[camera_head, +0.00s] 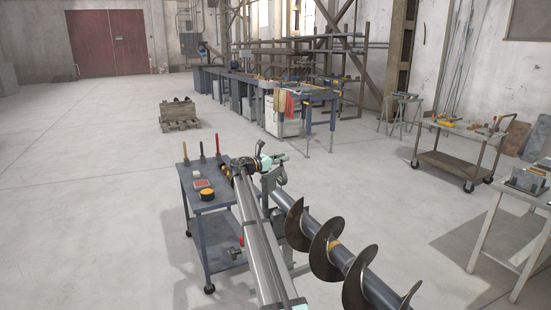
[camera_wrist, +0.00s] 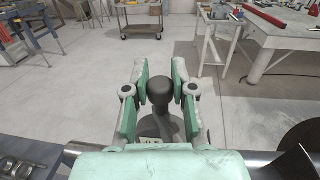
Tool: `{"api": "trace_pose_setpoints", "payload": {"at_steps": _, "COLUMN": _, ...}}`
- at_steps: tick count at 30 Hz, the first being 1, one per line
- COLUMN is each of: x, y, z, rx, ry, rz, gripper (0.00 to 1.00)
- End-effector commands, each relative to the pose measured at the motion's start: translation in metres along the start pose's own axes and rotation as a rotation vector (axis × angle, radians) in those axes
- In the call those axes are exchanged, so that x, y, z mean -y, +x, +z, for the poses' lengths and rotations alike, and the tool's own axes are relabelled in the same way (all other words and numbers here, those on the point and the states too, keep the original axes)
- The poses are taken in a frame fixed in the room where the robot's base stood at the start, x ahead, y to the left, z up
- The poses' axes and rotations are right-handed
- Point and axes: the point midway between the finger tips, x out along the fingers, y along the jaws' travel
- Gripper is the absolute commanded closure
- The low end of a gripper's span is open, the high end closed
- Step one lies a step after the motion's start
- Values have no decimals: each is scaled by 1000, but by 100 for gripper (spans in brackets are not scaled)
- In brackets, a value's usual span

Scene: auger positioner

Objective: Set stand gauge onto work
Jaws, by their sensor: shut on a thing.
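In the wrist view my gripper (camera_wrist: 160,82) has its green-padded fingers closed on either side of a dark, round-topped knob. The knob belongs to a dark piece with a wider foot, which I take to be the stand gauge (camera_wrist: 159,97). A small pale marking shows near its foot, and the lower part is hidden by my gripper's body. The work, a dark auger (camera_head: 345,259) with spiral flights, runs to the lower right in the head view. Its shaft and a flight (camera_wrist: 299,163) show at the lower right of the wrist view. I cannot tell whether the gauge touches it.
A blue-grey wheeled cart (camera_head: 222,238) left of the auger holds upright-handled tools, a red-and-grey device (camera_head: 202,184) and a yellow-black round item (camera_head: 207,194). A pale table (camera_head: 510,222) and a tool trolley (camera_head: 455,165) stand right.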

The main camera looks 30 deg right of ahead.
Motion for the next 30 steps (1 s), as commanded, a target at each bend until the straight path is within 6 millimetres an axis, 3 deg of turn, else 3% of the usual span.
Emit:
{"api": "trace_pose_setpoints", "payload": {"at_steps": 14, "x": 7, "y": 1, "z": -4, "rx": -5, "ry": -1, "rz": -6, "gripper": 100}}
{"api": "trace_pose_setpoints", "payload": {"at_steps": 15, "x": 7, "y": 1, "z": -4, "rx": -5, "ry": -2, "rz": -6, "gripper": 65}}
{"api": "trace_pose_setpoints", "payload": {"at_steps": 17, "x": 7, "y": 1, "z": -4, "rx": -4, "ry": -2, "rz": -6, "gripper": 49}}
{"api": "trace_pose_setpoints", "payload": {"at_steps": 30, "x": 5, "y": -6, "z": -1, "rx": -2, "ry": -1, "rz": -2, "gripper": 49}}
